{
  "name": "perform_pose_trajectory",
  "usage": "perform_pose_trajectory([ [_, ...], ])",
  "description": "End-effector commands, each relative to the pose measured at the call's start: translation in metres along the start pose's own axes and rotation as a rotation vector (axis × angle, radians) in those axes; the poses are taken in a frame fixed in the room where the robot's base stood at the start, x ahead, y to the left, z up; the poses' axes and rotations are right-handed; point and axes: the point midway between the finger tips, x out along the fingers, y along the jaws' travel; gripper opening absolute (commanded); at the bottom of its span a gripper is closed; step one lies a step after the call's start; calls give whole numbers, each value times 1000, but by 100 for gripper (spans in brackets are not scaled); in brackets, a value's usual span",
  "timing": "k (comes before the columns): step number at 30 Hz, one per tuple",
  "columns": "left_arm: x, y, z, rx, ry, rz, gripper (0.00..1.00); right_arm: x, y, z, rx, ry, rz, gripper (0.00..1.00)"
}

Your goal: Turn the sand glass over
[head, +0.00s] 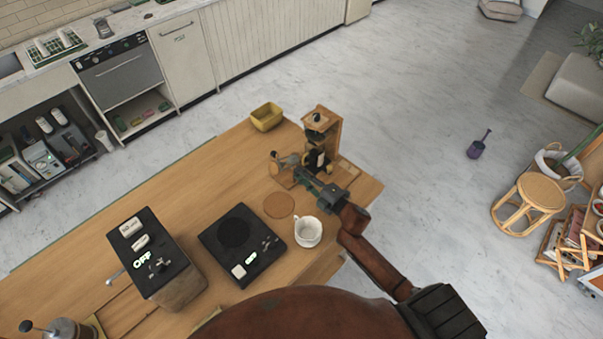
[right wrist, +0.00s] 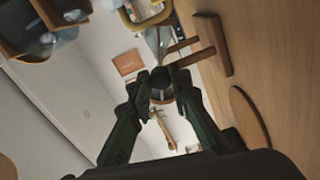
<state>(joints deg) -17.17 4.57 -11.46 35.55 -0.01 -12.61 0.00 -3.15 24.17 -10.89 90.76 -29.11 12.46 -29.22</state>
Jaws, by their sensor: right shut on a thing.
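The sand glass (head: 284,163) is a small piece with glass and wood-coloured parts in front of the wooden stand. My right gripper (head: 299,174) reaches it from the lower right and is shut on it. In the right wrist view, the fingertips (right wrist: 161,82) close around its dark middle. A clear glass part (right wrist: 160,42) shows beyond the fingertips and a dark rounded part shows between the fingers. The sand glass is partly hidden by the fingers, and its exact tilt is hard to tell. My left gripper is not in view.
A wooden stand (head: 333,132) with dark parts is close behind the gripper. A yellow tray (head: 266,116), round coaster (head: 279,205), white cup (head: 308,232), black scale (head: 258,262) and black box marked OFF (head: 136,277) are on the table. The table's right edge is near my right arm.

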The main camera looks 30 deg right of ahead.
Motion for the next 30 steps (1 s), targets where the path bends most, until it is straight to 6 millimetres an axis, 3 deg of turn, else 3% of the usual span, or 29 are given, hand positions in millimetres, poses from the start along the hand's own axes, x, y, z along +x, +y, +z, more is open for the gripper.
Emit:
perform_pose_trajectory([
  [15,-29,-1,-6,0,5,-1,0,-1,1,1,377,-3,-2,0],
  [30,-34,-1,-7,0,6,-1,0,-1,-2,2,471,-3,-2,0],
])
